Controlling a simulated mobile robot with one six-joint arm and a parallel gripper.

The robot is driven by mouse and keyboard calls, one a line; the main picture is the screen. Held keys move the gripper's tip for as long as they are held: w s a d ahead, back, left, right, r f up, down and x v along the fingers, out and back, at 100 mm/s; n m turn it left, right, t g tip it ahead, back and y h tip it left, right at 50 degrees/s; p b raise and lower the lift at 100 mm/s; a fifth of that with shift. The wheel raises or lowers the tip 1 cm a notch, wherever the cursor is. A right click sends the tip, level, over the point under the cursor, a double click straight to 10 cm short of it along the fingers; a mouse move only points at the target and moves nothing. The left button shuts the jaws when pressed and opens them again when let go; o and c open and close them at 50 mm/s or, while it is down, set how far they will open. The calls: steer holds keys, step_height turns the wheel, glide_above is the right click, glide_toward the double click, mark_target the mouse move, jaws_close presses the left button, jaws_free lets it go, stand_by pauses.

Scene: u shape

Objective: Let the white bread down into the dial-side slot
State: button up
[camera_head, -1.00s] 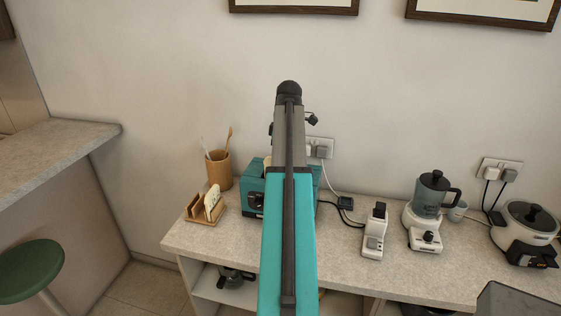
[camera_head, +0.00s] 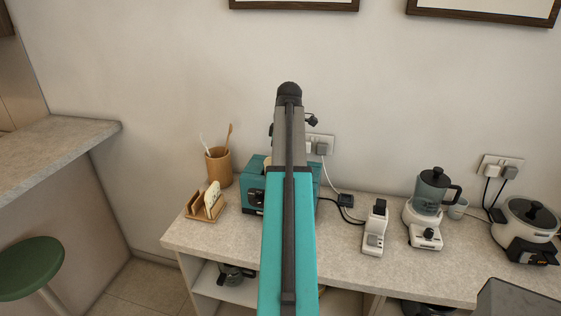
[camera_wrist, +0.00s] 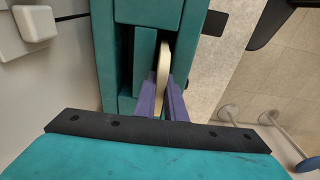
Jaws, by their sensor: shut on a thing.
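The teal toaster (camera_head: 251,190) stands on the counter, partly hidden behind my arm; a dark control shows on its left end. In the wrist view the toaster (camera_wrist: 106,60) is seen from above, with a dark slot on the left and another on the right. My gripper (camera_wrist: 163,88) is shut on the white bread (camera_wrist: 163,62), a pale slice seen edge-on and lined up with the right slot, beside the dark parts at the toaster's right. How deep the slice sits is unclear. My gripper is hidden in the head view.
A wooden rack (camera_head: 193,210) with bread slices and a utensil pot (camera_head: 219,167) stand left of the toaster. A white appliance (camera_head: 374,232), a blender (camera_head: 429,200) and a cooker (camera_head: 528,222) stand to the right. Cables lie behind. Counter front is clear.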

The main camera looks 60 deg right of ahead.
steer(key=shift+f, duration=0.45)
stand_by(0.3)
steer(key=o, duration=0.8)
steer(key=shift+r, duration=0.1)
steer(key=shift+s+r+p, duration=0.15)
steer(key=shift+r+p, duration=2.3)
steer(key=shift+r, duration=1.5)
